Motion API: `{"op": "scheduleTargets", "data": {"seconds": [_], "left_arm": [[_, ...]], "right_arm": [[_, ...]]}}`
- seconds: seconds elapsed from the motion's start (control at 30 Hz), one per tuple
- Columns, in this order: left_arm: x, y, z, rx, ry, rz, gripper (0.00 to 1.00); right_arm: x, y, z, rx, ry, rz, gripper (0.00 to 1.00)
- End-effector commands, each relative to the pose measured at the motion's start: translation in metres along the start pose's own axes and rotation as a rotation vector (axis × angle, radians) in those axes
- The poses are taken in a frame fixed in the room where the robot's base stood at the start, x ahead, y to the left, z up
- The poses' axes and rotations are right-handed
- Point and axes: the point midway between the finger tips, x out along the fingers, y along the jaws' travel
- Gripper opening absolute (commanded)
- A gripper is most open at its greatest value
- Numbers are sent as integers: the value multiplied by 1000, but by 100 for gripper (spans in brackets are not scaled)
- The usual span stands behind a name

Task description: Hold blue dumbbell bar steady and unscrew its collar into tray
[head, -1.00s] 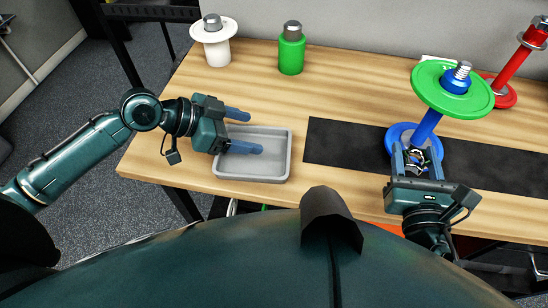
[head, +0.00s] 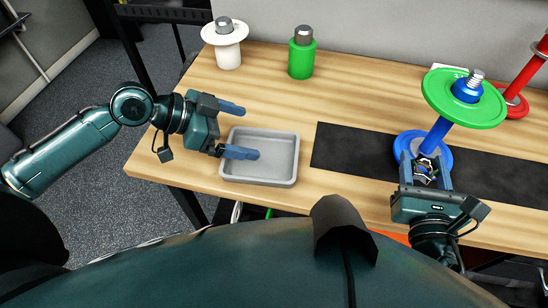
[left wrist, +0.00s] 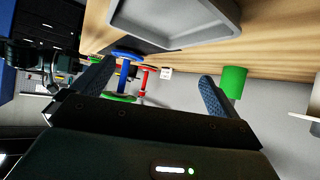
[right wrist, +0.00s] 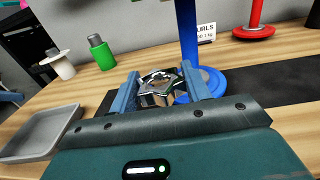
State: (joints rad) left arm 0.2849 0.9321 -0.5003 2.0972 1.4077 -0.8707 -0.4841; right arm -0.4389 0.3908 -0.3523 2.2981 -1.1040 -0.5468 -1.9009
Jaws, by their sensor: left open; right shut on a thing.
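The blue dumbbell (head: 435,138) stands upright on its blue lower plate, with a green plate at the top and a bare threaded end (head: 475,78) above. My right gripper (head: 424,160) is shut on a shiny chrome collar (right wrist: 158,88), low in front of the bar. In the right wrist view the collar is between the fingers and the blue bar (right wrist: 187,40) is behind it; I cannot tell if they touch. My left gripper (head: 243,130) is open and empty at the left side of the grey tray (head: 275,155). The tray looks empty.
A black mat (head: 350,150) lies right of the tray. A white spool-like piece (head: 227,52) and a green cylinder (head: 301,62) stand at the back. A red dumbbell (head: 527,75) is at the far right. The wood between tray and cylinders is clear.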

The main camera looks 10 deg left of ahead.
Motion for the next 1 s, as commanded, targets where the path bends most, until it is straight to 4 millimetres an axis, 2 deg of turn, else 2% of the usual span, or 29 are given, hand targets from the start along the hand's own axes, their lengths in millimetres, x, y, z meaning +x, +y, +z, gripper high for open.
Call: {"op": "scheduleTargets", "data": {"seconds": [0.2, 0.4, 0.6, 1.0], "left_arm": [[-47, 0, 4, -1, -7, -3, 99], [-77, 0, 3, -3, -5, -2, 99], [-89, 0, 1, 0, -2, 1, 99], [-91, 0, 0, 1, 0, 1, 99]], "right_arm": [[0, 0, -8, 0, -2, 0, 19], [0, 0, -12, 0, -2, 0, 19], [0, 0, -13, 0, -2, 0, 19], [0, 0, -13, 0, -2, 0, 19]]}}
